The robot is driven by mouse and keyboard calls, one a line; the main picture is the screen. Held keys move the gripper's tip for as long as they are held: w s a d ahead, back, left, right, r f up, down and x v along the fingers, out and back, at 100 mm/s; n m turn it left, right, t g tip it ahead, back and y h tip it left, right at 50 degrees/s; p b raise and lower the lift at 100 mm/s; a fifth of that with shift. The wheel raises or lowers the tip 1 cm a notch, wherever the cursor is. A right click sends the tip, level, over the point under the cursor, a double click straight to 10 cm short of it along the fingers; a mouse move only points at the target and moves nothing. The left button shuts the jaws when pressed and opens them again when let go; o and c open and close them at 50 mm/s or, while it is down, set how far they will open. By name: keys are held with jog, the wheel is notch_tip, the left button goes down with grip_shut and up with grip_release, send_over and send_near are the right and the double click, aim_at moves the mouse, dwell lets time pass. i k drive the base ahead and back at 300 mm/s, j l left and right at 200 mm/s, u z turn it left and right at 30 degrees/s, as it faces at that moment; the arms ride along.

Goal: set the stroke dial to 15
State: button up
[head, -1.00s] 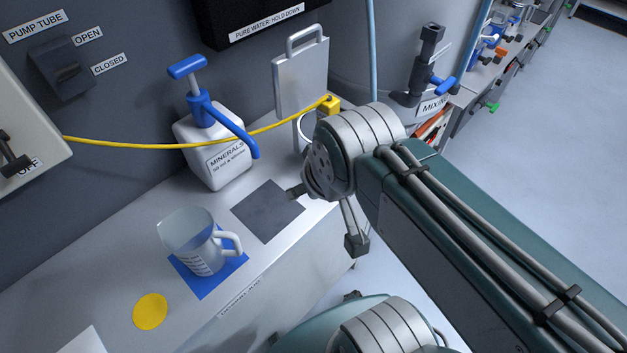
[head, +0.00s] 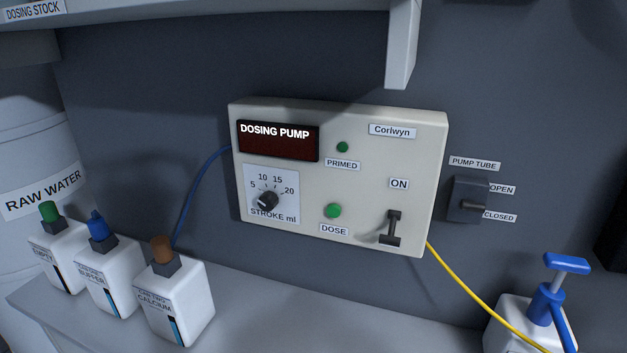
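The stroke dial (head: 267,201) is a small black knob on a white scale plate at the lower left of the dosing pump box (head: 365,170). The scale reads 5, 10, 15 and 20 in an arc above it, with "STROKE ml" below. A pale mark on the knob seems to face lower left, but the picture is too small to be sure of the setting. The dark display (head: 278,141) above the dial bears "DOSING PUMP" and shows no digits I can read.
Beside the dial are a green DOSE button (head: 333,211), a PRIMED lamp (head: 342,147) and a black lever switch (head: 392,228) under "ON". Several white bottles (head: 177,306) stand on the bench at left. A shelf bracket (head: 403,45) hangs above; a yellow cable (head: 470,287) runs right.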

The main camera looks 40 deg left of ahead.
aim_at(268, 199)
jog(key=j+u, duration=0.15)
jog(key=u, duration=1.35)
jog(key=i+j+u, duration=0.2)
jog(key=k, duration=0.1)
